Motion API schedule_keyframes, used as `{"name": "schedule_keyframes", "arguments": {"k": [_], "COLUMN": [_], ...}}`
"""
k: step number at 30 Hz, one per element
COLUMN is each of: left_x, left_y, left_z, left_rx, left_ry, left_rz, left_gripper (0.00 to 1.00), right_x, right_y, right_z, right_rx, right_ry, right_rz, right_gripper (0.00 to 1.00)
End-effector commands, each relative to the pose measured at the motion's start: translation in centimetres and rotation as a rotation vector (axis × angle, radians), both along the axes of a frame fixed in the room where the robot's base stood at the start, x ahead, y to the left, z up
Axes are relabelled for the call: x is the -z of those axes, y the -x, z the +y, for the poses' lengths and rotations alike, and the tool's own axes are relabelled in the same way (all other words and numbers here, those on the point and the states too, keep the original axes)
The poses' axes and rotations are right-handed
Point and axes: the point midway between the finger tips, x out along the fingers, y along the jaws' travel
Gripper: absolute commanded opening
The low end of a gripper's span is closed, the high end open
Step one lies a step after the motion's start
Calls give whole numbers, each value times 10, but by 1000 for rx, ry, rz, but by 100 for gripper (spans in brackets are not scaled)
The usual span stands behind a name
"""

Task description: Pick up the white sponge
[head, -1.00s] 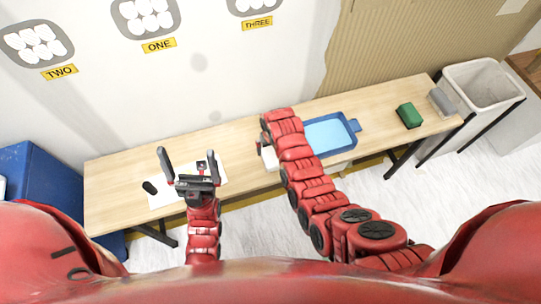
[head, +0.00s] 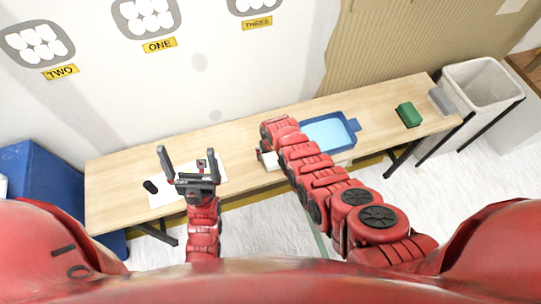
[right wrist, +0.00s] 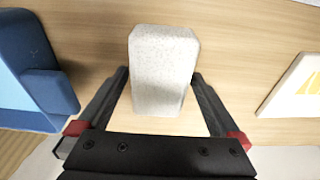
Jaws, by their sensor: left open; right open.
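The white sponge (right wrist: 164,68) is a speckled, pale block standing on the wooden table in the right wrist view. My right gripper (right wrist: 160,76) is open, with one finger on each side of the sponge's lower part; small gaps seem to show, and I cannot tell whether either finger touches it. My left gripper (head: 188,152) is open and empty over the left part of the table, above a white sheet.
A blue tray (head: 354,125) lies right of my right arm, close to the sponge; its edge shows in the wrist view (right wrist: 52,92). A green block (head: 408,115) and a bin (head: 481,84) are farther right. A black object (head: 150,187) lies at left. The middle back table is clear.

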Motion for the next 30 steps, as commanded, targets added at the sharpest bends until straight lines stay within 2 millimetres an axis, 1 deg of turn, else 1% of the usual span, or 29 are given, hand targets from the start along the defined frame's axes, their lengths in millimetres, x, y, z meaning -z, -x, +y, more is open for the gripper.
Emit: {"name": "schedule_keyframes", "arguments": {"k": [3,5,6,8,9,11,15,23,30], "left_x": [0,0,0,0,0,0,0,0,-1], "left_y": [0,0,0,0,0,0,0,0,0], "left_z": [0,0,0,0,0,0,0,0,0], "left_rx": [0,0,0,0,0,0,0,0,0], "left_ry": [0,0,0,0,0,0,0,0,0], "left_rz": [0,0,0,0,0,0,0,0,0], "left_gripper": [100,100,100,100,100,100,100,100,100], "right_x": [0,0,0,0,0,0,0,-1,-7], "right_y": [0,0,0,0,0,0,0,0,-1], "right_z": [0,0,0,0,0,0,0,0,0], "right_rx": [0,0,0,0,0,0,0,0,0], "right_ry": [0,0,0,0,0,0,0,0,-1], "right_rz": [0,0,0,0,0,0,0,-1,-2], "right_gripper": [100,89,82,71,64,53,28,28,28]}}
